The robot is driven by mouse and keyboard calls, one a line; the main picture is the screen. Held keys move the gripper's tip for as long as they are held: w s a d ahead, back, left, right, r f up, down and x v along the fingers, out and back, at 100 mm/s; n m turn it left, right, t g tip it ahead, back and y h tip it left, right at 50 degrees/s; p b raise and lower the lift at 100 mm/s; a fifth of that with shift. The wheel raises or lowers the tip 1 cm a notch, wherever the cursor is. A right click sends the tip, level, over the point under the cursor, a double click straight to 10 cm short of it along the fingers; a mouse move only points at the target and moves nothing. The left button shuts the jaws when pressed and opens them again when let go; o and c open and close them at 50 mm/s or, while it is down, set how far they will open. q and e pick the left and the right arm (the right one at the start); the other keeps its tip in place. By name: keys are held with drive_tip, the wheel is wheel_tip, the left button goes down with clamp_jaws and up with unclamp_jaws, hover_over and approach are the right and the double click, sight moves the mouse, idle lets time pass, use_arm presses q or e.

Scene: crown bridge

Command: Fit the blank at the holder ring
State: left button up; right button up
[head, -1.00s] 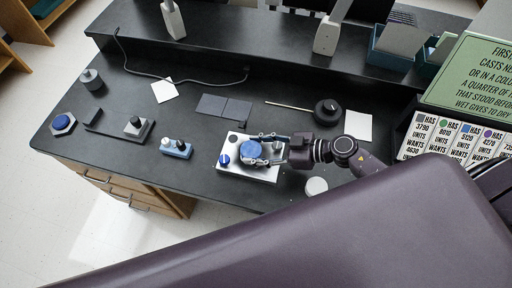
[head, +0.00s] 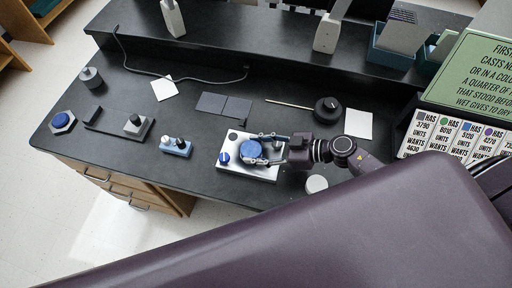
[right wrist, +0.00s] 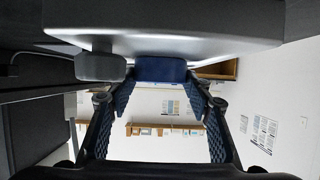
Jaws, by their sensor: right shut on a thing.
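The blank, which I take to be the blue disc (head: 250,150), is at the middle of a silver plate (head: 264,176) on the dark bench. My right gripper (head: 262,149) reaches in from the right and is shut on it, one finger at each side. In the right wrist view the blue piece (right wrist: 160,69) shows between the two fingers, close to the silver plate (right wrist: 225,35). A grey block (right wrist: 100,67) is beside it. I cannot make out the holder ring, or whether the disc is seated. My left gripper is not in view.
On the plate are a small blue knob (head: 224,158) and a dark round piece (head: 232,136). A small blue block with pegs (head: 176,148) stands left of it. A white round piece (head: 316,184) and a black round base (head: 326,109) are to the right.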

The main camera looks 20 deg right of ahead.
drive_tip(key=shift+f, duration=0.45)
drive_tip(key=o, duration=1.4)
drive_tip(key=v, duration=1.1)
drive_tip(key=shift+f, duration=0.15)
drive_tip(key=shift+s+d+r, duration=0.3)
drive_tip(key=shift+d, duration=0.05)
